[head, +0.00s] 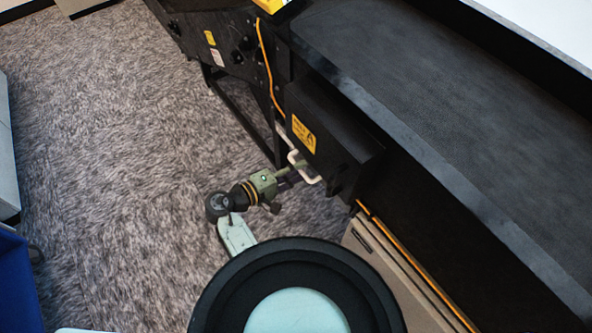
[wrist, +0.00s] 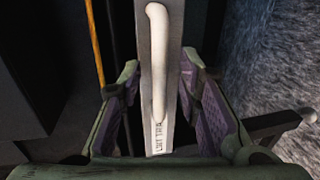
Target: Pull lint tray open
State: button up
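The lint tray front (wrist: 146,60) is a narrow pale grey strip with dark lettering near its lower end in the wrist view. A white bar handle (wrist: 159,50) runs along it. My gripper (wrist: 161,72) is open, with one finger on each side of the strip and handle. Gaps show between the fingers and the strip, so it does not appear shut on the handle. In the head view the white handle (head: 303,166) sticks out below a black box on the machine's side. My gripper (head: 287,174) is right beside it, its fingertips partly hidden there.
The black box (head: 325,140) with a yellow warning label overhangs the handle area. An orange cable (head: 264,60) runs down the machine. A beige cabinet (head: 385,265) stands below at the right. A blue bin (head: 18,285) is at the lower left. Carpet (head: 110,150) to the left is clear.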

grip_shut()
dwell(0.8)
